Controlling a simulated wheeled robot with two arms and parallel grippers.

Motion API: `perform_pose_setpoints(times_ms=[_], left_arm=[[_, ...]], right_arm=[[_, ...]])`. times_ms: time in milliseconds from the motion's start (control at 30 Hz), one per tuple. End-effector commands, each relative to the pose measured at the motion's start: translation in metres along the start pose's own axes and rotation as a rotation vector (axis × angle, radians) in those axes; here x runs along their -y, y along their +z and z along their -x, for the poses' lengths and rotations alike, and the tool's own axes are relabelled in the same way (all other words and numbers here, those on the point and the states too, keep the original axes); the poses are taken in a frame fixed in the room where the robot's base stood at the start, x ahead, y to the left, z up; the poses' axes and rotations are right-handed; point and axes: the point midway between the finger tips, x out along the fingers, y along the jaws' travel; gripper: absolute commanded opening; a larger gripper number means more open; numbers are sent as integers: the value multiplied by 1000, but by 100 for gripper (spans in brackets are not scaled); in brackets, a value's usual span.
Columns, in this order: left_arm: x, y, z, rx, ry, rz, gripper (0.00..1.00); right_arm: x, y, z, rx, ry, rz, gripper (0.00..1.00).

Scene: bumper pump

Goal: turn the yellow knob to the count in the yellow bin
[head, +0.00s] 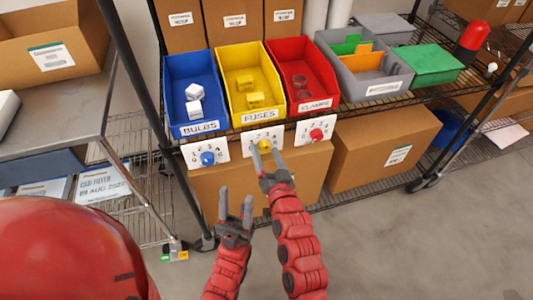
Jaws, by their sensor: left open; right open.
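The yellow bin (269,74), labelled FUSES, stands on the wire shelf between the blue and red bins. Two yellow fuse blocks (255,99) show inside it, one behind the other. Below it, the yellow knob (264,148) sits on a white number card (251,138). My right gripper (267,149) is open, its fingertips on either side of the yellow knob; I cannot tell whether they touch it. The fingers partly hide the card, and the knob's setting is unreadable. My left gripper (235,205) is open and empty, lower and to the left, clear of the shelf.
The blue knob (207,158) and red knob (316,134) sit on cards either side. The blue bin (181,69) and red bin (286,58) hold other parts. Cardboard boxes (375,150) stand underneath. A grey bench (75,110) is at left; the floor at right is free.

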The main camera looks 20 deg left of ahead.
Motion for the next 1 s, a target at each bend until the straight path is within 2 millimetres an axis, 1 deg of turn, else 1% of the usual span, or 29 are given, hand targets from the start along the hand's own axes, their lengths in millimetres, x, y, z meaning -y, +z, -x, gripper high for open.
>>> perform_pose_setpoints(times_ms=[33, 167, 200, 267, 300, 367, 400, 433, 767, 1000], left_arm=[[0, 0, 0, 0, 0, 0, 50], [0, 0, 0, 0, 0, 0, 50], [0, 0, 0, 0, 0, 0, 50], [0, 0, 0, 0, 0, 0, 50], [0, 0, 0, 0, 0, 0, 50], [0, 0, 0, 0, 0, 0, 50], [0, 0, 0, 0, 0, 0, 50], [0, 0, 0, 0, 0, 0, 50], [0, 0, -1, 0, 0, 0, 50], [0, -1, -6, 0, 0, 0, 50]], right_arm=[[0, 0, 0, 0, 0, 0, 70], [0, 0, 0, -1, 0, 0, 47], [0, 0, 0, 0, 0, 0, 39], [0, 0, 0, -1, 0, 0, 29], [0, 0, 0, -1, 0, 0, 21], [0, 0, 0, -1, 0, 0, 11], [0, 0, 0, -1, 0, 0, 3], [0, 0, 0, -1, 0, 0, 0], [0, 0, 0, 0, -1, 37, 0], [0, 0, 0, 2, -2, 173, 0]])
